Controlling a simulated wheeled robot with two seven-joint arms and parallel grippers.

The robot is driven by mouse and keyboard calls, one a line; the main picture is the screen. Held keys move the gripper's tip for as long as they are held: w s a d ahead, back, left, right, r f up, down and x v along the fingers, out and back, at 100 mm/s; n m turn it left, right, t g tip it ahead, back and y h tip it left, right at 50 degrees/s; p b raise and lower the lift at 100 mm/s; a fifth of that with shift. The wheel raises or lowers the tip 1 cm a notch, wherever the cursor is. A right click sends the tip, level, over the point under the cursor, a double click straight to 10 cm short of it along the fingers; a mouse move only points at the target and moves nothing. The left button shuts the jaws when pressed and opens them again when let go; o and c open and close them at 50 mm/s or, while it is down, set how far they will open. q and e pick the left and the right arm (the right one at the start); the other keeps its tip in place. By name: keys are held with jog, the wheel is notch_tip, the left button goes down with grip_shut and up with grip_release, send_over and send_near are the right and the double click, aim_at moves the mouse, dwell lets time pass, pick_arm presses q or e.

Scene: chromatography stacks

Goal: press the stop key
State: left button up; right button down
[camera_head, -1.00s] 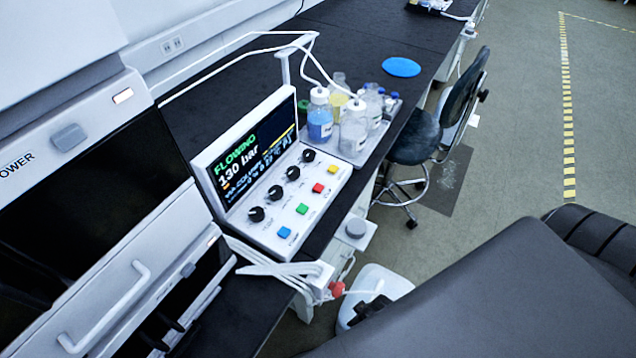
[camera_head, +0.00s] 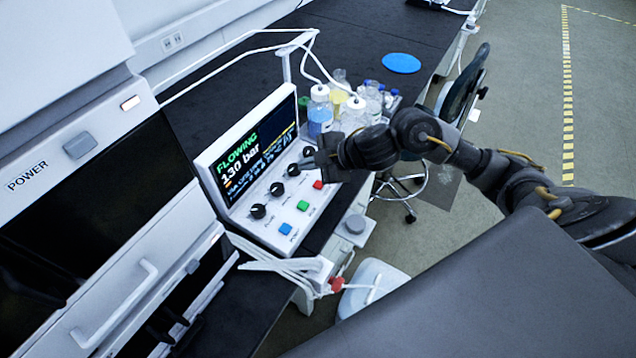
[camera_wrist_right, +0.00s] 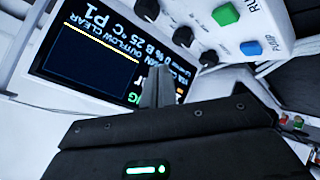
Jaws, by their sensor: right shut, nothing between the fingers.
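The white control box (camera_head: 262,232) stands on the black bench, with a screen (camera_head: 255,150) reading FLOWING and 130 bar. Its front row has a blue key (camera_head: 285,229), a green key (camera_head: 303,206) and a red key (camera_head: 318,185), whose label I cannot read. The yellow key is hidden behind my right gripper (camera_head: 318,157). This gripper is shut and empty, over the far end of the panel, just beyond the red key. In the right wrist view its fingers (camera_wrist_right: 157,88) show before the screen; the green key (camera_wrist_right: 226,14) shows there too. My left gripper is out of view.
Black knobs (camera_head: 276,189) line the panel behind the keys. Capped bottles (camera_head: 320,115) with white tubing stand beyond the box, close to my right gripper. White cables (camera_head: 270,262) lie in front.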

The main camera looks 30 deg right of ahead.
jog(key=shift+n+g, duration=0.3)
jog(key=shift+g, duration=0.3)
jog(key=d, duration=0.1)
jog(key=d+r, duration=0.1)
jog(key=d, duration=0.2)
jog(key=shift+w+d+r, duration=0.15)
jog(key=shift+d+r, duration=0.1)
jog(key=shift+r, duration=0.1)
